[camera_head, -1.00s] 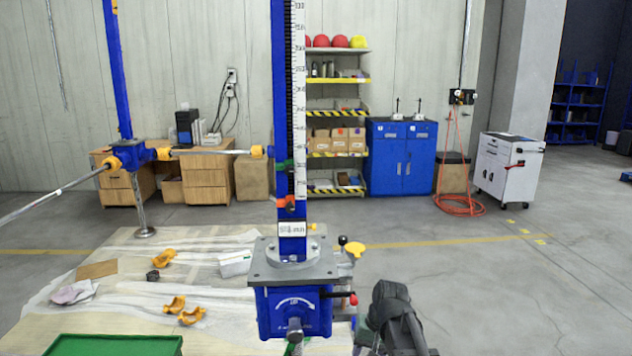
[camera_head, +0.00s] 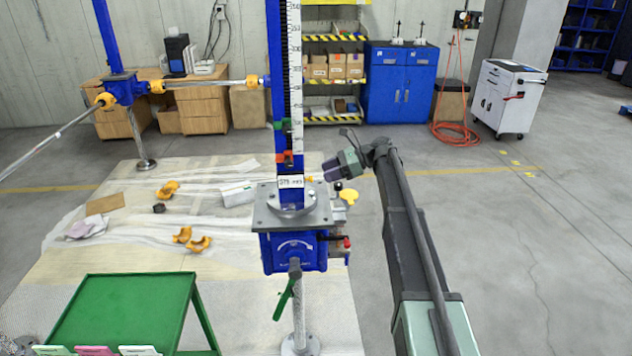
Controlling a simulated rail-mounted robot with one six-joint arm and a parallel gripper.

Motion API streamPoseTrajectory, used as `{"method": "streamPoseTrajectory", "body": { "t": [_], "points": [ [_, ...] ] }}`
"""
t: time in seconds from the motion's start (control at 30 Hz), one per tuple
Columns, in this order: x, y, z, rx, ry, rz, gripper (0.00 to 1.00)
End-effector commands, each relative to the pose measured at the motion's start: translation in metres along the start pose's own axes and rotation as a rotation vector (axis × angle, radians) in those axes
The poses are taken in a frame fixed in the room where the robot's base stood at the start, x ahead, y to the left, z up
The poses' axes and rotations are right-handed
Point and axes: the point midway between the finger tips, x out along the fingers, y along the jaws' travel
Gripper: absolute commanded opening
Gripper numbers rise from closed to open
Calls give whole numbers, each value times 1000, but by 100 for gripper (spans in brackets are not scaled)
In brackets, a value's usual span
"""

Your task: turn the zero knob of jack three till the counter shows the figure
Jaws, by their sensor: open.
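A blue screw jack (camera_head: 294,252) stands on a post at the middle, with a grey top plate (camera_head: 268,215) and a tall blue column (camera_head: 274,75) with a white scale (camera_head: 294,70). The counter (camera_head: 290,182) is a small white window at the column's foot; its digits are too small to read surely. A yellow knob (camera_head: 349,196) and a red-tipped lever (camera_head: 347,243) show at the jack's right side. I cannot tell which is the zero knob, or the jack's number. My gripper (camera_head: 333,171) is open and empty, right of the column and above the yellow knob.
A green table (camera_head: 120,300) with coloured cards stands at lower left. A second blue jack (camera_head: 122,88) with rods is at the back left. Yellow clamps (camera_head: 183,235) lie on the floor sheet. A blue cabinet (camera_head: 400,85) and white cart (camera_head: 508,97) stand behind; the right floor is clear.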

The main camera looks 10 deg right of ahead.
Motion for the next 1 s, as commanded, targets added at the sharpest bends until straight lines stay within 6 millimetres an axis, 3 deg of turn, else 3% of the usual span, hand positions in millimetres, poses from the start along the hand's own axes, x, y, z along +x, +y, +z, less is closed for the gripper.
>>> {"method": "streamPoseTrajectory", "body": {
  "t": [0.03, 0.2, 0.53, 0.83, 1.0],
  "points": [
    [14, 1, -5, -1, 0, 1, 48],
    [41, 0, -2, -1, 0, 0, 48],
    [47, 0, 0, -1, 1, -1, 46],
    [47, 0, 0, -1, 1, -1, 0],
    [47, 0, 0, -8, 1, -4, 0]
  ]
}}
